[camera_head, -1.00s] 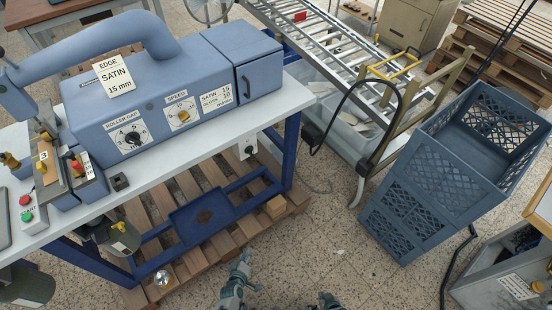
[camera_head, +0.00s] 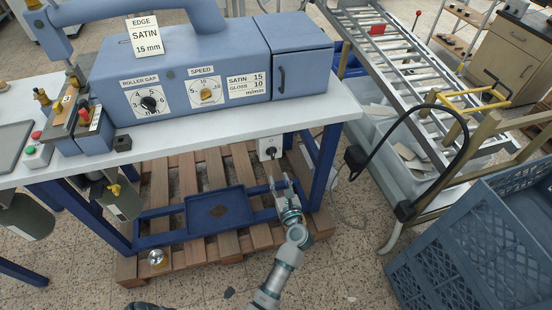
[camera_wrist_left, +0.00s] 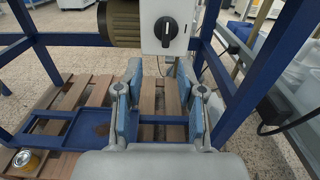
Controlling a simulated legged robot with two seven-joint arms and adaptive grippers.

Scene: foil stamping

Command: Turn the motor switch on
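The motor switch (camera_head: 270,147) is a white box with a black rotary knob, mounted under the white tabletop near the right blue leg. In the left wrist view the switch box (camera_wrist_left: 181,27) is at the top centre, its knob facing me with its pale mark roughly upright. My left gripper (camera_head: 281,184) is just below and in front of the switch, apart from it. In the left wrist view its two fingers (camera_wrist_left: 163,85) are spread, with nothing between them. My right gripper is not in view.
The blue machine (camera_head: 200,60) stands on the white table (camera_head: 200,138). A dark motor (camera_wrist_left: 122,22) sits left of the switch. Blue legs and a lower frame with a blue tray (camera_head: 218,208) surround the space below, above a wooden pallet (camera_head: 185,262). A blue crate (camera_head: 475,250) stands right.

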